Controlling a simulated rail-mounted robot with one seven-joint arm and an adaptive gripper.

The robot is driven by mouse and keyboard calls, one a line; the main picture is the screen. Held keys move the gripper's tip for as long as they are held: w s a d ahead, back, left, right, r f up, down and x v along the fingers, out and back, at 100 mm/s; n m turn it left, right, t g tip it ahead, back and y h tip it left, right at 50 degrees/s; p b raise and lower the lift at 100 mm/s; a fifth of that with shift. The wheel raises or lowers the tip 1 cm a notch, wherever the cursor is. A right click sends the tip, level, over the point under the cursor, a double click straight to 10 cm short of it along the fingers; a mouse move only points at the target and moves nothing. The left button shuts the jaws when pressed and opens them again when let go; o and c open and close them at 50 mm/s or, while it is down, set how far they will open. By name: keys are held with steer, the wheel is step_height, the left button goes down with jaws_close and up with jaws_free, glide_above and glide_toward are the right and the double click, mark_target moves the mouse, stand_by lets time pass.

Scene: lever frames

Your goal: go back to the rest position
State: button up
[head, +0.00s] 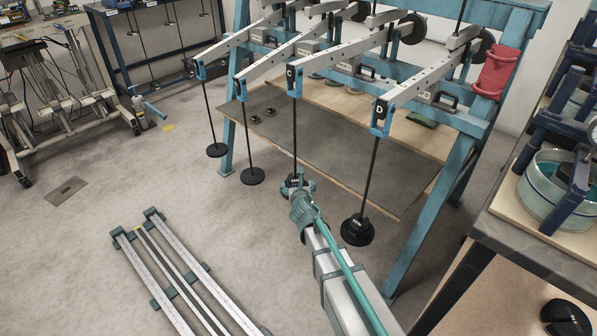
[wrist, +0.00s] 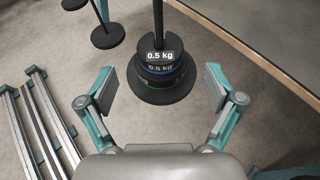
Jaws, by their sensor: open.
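My gripper (head: 298,186) is open and empty, low by the hanger under the lever marked C (head: 292,78). In the wrist view its two fingers (wrist: 160,86) stand apart, left and right of a black weight stack (wrist: 163,72) on that hanger. Two 0.5 kg labels show on the stack, and a wider round base (wrist: 160,95) lies below. Neither finger visibly touches the stack. In the head view my gripper hides part of this stack.
Two hangers with bare bases (head: 217,150) (head: 252,176) hang left. A teal frame (head: 425,215) and bench with a tub (head: 550,190) stand right. Floor rails (head: 180,275) lie left.

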steer(key=shift+d+f+m, duration=0.1)
steer(key=shift+d+m, duration=0.05)
steer(key=shift+m, duration=0.35)
steer(key=s+d+f+m+g+h, duration=0.5)
steer(key=s+d+f+m, duration=0.6)
steer(key=m, duration=0.6)
steer(key=s+d+f+m+g, duration=0.45)
steer(key=s+f+m, duration=0.2)
steer(key=s, duration=0.55)
steer(key=s+d+f+m+g, duration=0.3)
steer(key=s+f+m+g, duration=0.35)
steer(key=s, duration=0.65)
steer(key=s+d+f+m+g+y, duration=0.15)
steer(key=s+m+g, duration=0.25)
steer(key=s, duration=0.9)
steer(key=s+d+f+m+g+y, duration=0.1)
steer(key=s+d+m+g+y, duration=0.15)
steer(key=s, duration=1.15)
steer(key=w+r+t+h+p, duration=0.1)
steer(key=w+r+p, duration=0.3)
steer(key=r+p, duration=1.1)
steer(key=shift+w+a+t+p, duration=0.45)
steer(key=shift+t+p, duration=0.3)
steer(key=shift+p, duration=1.5)
